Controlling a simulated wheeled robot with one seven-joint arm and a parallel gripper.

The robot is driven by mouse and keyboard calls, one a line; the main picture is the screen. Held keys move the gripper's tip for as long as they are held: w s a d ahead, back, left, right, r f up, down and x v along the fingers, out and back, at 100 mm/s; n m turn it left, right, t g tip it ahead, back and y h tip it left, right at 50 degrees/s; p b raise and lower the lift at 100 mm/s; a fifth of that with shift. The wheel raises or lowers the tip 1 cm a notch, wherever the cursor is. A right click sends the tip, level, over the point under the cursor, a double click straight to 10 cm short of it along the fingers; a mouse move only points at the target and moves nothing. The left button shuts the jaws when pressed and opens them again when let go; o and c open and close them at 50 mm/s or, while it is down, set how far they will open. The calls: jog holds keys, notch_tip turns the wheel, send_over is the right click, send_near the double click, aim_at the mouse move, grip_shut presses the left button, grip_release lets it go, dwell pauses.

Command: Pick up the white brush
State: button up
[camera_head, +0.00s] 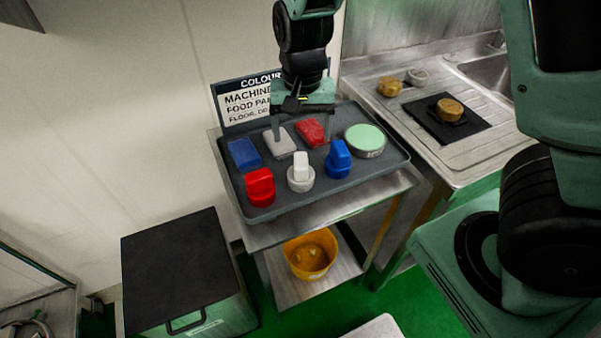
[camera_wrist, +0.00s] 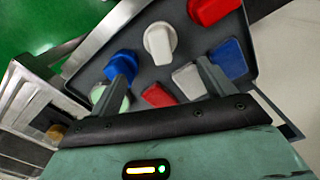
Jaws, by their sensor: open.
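The white brush (camera_head: 300,174), a round base with an upright block handle, stands in the front row of the grey tray (camera_head: 226,181), between a red and a blue brush. It also shows in the wrist view (camera_wrist: 159,42), upper middle, beyond the fingertips. A flat white pad (camera_head: 279,143) lies behind it; it also shows in the wrist view (camera_wrist: 189,81). My gripper (camera_head: 302,130) is open and empty, over the back part of the tray, behind the white brush and apart from it. In the wrist view, my fingertips (camera_wrist: 164,66) spread either side of the brush's line.
The red brush (camera_head: 260,187) and blue brush (camera_head: 338,159) flank the white one closely. Blue pad (camera_head: 244,154), red pad (camera_head: 310,132) and green-topped round tub (camera_head: 365,141) fill the back. A sign (camera_head: 243,105) stands behind. The sink counter (camera_head: 400,108) is right.

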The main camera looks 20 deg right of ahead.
aim_at(301, 159)
notch_tip(301, 159, down, 6)
jog(key=shift+r, duration=0.1)
jog(key=shift+s+a+f+p, duration=0.15)
jog(key=shift+f+p, duration=0.05)
jog(key=shift+f, duration=1.1)
jog(key=shift+s+a+f+p, duration=0.1)
jog(key=shift+s+f+p, duration=0.05)
jog(key=shift+f, duration=1.15)
jog(key=c, duration=1.2)
jog(key=shift+c, duration=0.2)
notch_tip(301, 159, up, 10)
jog(key=shift+r, duration=0.1)
jog(key=o, duration=0.5)
jog(key=shift+c, duration=1.2)
